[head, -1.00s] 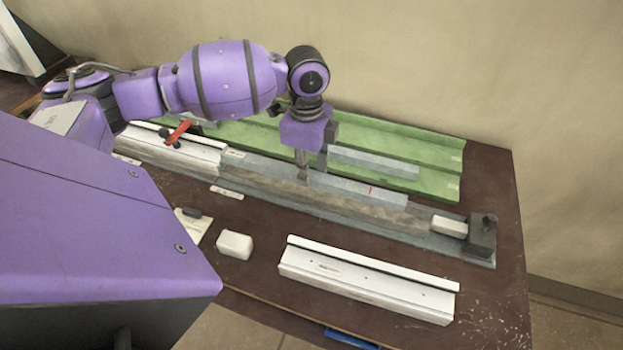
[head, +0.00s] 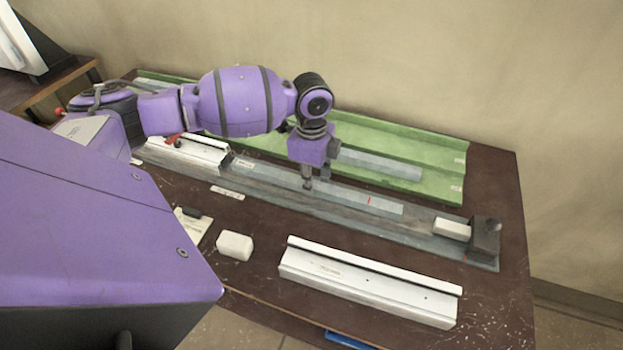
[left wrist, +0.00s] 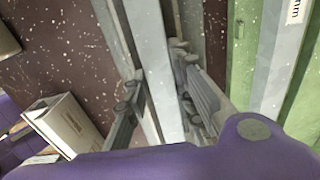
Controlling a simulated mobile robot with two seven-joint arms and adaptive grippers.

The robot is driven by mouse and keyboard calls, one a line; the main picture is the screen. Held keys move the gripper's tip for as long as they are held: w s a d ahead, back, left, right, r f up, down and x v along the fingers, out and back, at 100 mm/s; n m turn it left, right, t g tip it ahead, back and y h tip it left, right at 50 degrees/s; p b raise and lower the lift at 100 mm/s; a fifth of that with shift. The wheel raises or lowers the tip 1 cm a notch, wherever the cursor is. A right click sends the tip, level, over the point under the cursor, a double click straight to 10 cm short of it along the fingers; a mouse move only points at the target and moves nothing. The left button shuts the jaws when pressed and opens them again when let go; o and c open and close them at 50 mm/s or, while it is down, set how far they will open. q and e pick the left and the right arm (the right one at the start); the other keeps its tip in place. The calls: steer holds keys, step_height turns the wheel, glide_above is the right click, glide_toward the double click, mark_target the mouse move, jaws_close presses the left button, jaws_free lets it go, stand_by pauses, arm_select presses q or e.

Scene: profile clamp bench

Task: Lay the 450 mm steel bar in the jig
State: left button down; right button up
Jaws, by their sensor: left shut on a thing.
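The long grey steel bar (head: 345,193), with a red mark near its right end, lies lengthwise along the jig (head: 420,243). I cannot tell whether it rests on the jig or hangs just above it. My left gripper (head: 316,181) points down and is shut on the bar near its middle. In the left wrist view the bar (left wrist: 150,55) passes between the two fingers (left wrist: 160,95). The jig has a dark end block (head: 485,237) with a pale block (head: 452,229) beside it at right, and a white profile (head: 190,153) at left. My right gripper is out of view.
A green tray (head: 440,157) behind the jig holds another grey bar (head: 380,164). A white profile (head: 370,284) and a small white block (head: 235,246) lie in front. Bare brown table shows between the front profile and the jig.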

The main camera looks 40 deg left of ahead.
arm_select(q)
steer(key=shift+s+f, duration=0.1)
steer(key=shift+f, duration=0.4)
steer(key=c, duration=1.7)
jaws_free()
steer(key=shift+s+f, duration=0.1)
steer(key=shift+o, duration=1.1)
steer(key=shift+f, duration=0.15)
step_height(320, 180, up, 14)
steer(key=shift+f, duration=0.15)
steer(key=shift+f, duration=0.1)
